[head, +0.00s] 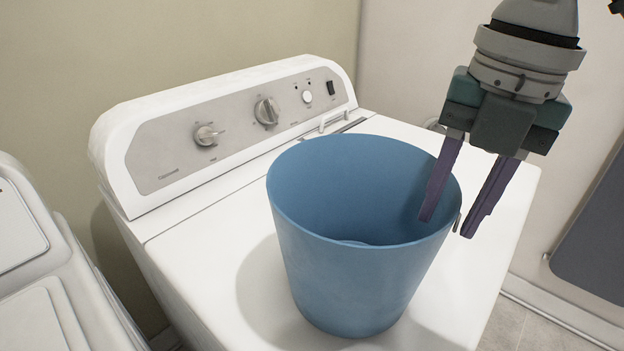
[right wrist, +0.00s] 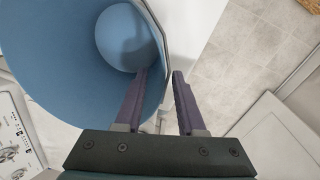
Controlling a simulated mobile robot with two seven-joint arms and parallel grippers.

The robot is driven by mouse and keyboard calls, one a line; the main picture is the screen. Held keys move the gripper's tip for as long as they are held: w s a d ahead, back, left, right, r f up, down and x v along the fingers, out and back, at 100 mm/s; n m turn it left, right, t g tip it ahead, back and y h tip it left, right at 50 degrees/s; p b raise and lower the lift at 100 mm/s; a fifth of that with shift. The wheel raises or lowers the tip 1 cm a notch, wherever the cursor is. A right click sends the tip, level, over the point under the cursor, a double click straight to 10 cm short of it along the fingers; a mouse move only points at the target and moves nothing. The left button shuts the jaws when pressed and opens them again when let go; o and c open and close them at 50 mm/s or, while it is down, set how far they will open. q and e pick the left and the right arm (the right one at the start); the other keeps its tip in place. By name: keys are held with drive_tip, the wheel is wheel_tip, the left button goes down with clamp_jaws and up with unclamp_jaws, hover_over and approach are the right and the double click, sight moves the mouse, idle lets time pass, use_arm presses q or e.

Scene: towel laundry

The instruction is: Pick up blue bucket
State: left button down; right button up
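The blue bucket (head: 350,285) stands upright on top of the white washing machine (head: 215,260). It is open at the top and looks empty inside. My right gripper (head: 448,226) is at the bucket's right rim, pointing down. It is open, with one finger inside the bucket and the other outside, so the wall lies between them. The right wrist view also shows the bucket (right wrist: 60,60) with its rim between the two fingers (right wrist: 160,75). A gap shows between the outer finger and the wall. My left gripper is not in view.
The machine's control panel (head: 165,150) with knobs rises behind the bucket. A second white appliance (head: 45,270) stands at the left. A wall is behind, and tiled floor (head: 520,325) shows at the right. A dark grey panel (head: 595,240) is at the far right.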

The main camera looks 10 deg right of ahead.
drive_tip(key=f, duration=0.4)
drive_tip(key=f+p, duration=0.1)
drive_tip(key=f, duration=0.1)
drive_tip(key=shift+w+a+f, duration=0.2)
drive_tip(key=shift+a, duration=0.05)
clamp_jaws()
drive_tip(key=shift+r, duration=0.1)
idle(1.1)
